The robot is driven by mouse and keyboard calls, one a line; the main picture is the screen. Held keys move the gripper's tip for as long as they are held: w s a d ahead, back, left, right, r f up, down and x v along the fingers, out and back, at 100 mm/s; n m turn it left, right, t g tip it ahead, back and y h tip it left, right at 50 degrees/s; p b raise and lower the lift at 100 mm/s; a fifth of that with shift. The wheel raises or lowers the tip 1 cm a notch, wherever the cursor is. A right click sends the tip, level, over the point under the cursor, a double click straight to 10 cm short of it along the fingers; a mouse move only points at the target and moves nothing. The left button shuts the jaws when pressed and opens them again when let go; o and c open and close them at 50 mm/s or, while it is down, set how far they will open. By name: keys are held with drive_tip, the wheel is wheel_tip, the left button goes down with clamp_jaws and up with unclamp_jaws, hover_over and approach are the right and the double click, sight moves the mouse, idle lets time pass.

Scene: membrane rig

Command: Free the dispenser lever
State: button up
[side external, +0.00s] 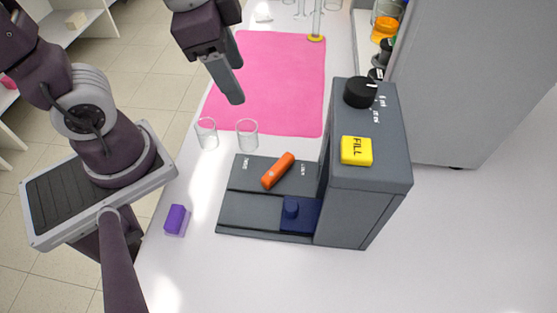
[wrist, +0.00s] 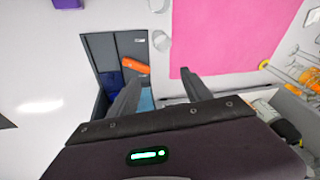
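The grey dispenser (side external: 365,205) stands on the white table, with a low base plate (side external: 245,212) on its left. An orange lever (side external: 278,171) lies slanted across the upper part of that base, between two small white labels I cannot read. It also shows in the wrist view (wrist: 135,64). My gripper (side external: 234,98) is above the pink mat, away from the lever. Its fingers (wrist: 159,74) are apart with nothing held between them.
Two clear glasses (side external: 207,134) (side external: 247,134) stand behind the base, near the pink mat (side external: 275,80). A purple block (side external: 176,220) lies left of the base. The dispenser top bears a black knob (side external: 360,92) and a yellow FILL button (side external: 356,151). Table in front is clear.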

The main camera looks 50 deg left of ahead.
sight(279, 167)
drive_tip(key=o, duration=0.8)
drive_tip(key=w+d+f+m+g, duration=0.1)
drive_tip(key=d+f+m, duration=0.1)
drive_tip(key=f, duration=0.1)
drive_tip(key=w+d+f+m+g, duration=0.1)
drive_tip(key=d+f+m, duration=0.2)
drive_tip(key=f, duration=0.1)
drive_tip(key=w+d+f+m+g, duration=0.1)
drive_tip(key=d+f+m, duration=0.1)
drive_tip(key=f+m, duration=0.1)
drive_tip(key=shift+d+f, duration=0.15)
wheel_tip(279, 167, down, 7)
drive_tip(key=shift+d+f, duration=0.1)
drive_tip(key=shift+f, duration=0.05)
drive_tip(key=shift+c, duration=0.3)
